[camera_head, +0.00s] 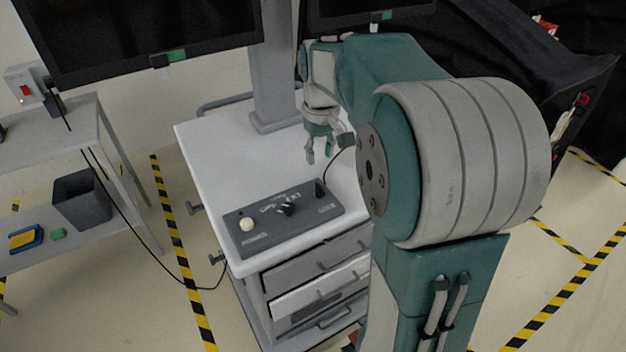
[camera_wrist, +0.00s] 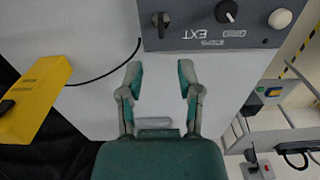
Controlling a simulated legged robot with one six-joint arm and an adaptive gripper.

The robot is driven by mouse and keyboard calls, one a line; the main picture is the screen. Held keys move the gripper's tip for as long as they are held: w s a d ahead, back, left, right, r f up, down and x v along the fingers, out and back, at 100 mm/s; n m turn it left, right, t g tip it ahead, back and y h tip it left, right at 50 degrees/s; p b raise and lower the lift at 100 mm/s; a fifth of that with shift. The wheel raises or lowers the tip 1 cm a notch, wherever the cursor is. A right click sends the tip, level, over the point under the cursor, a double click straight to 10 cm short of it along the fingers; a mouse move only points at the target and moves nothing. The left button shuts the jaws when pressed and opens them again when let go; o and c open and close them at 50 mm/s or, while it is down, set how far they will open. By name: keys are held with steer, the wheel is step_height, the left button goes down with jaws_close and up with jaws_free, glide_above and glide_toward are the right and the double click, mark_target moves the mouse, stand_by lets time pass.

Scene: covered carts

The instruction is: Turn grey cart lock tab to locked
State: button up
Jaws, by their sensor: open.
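The cart (camera_head: 215,158) has a pale grey-white top and grey drawers. No part is clearly readable as its lock tab. A dark grey control box (camera_head: 285,216) on the top carries a white round button (camera_head: 247,224), a black rotary knob (camera_head: 287,208) and a small black lever (camera_head: 319,187). The box (camera_wrist: 205,38) also shows at the top of the wrist view. My gripper (camera_head: 320,156) is open and empty above the cart top, behind the box. In the wrist view my gripper (camera_wrist: 160,75) has its fingers apart, short of the box.
A yellow block (camera_wrist: 38,95) with a black tab lies at left in the wrist view. A dark cable (camera_wrist: 105,72) runs beside it. Monitors (camera_head: 150,35) hang behind the cart. A side table (camera_head: 75,125) stands left, and a black cover (camera_head: 530,75) lies right.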

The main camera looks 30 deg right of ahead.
mark_target(319, 184)
step_height(319, 184, down, 10)
steer(key=shift+a+r, duration=0.1)
stand_by(0.4)
jaws_close()
